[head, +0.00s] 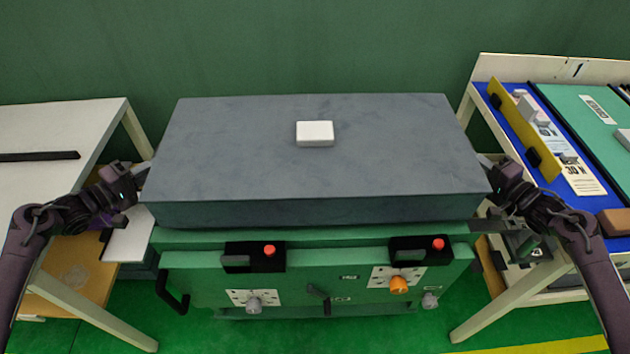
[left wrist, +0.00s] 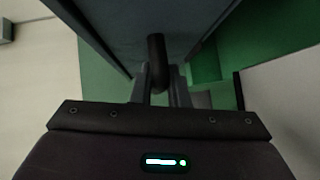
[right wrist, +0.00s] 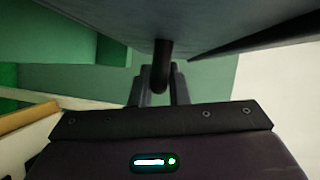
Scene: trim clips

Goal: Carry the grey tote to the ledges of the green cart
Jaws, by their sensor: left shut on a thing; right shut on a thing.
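The grey tote (head: 240,150) is a wide, closed-looking box with a small white block (head: 314,134) on its top. It appears level, over the green cart (head: 330,275). I cannot tell whether it rests on the cart's ledges or hangs just above them. My left gripper (head: 142,178) is at the tote's left end, shut on a dark bar-like handle (left wrist: 157,62) in the left wrist view. My right gripper (head: 488,172) is at the right end, shut on a similar handle (right wrist: 161,65) in the right wrist view. The tote hides the ledges and cart top.
A white table (head: 60,120) with a dark strip stands at left. At right a bench holds a blue mat (head: 500,100), a yellow bar (head: 525,130) and a brown block (head: 614,222). The cart's front has red buttons, knobs and a black handle (head: 172,290).

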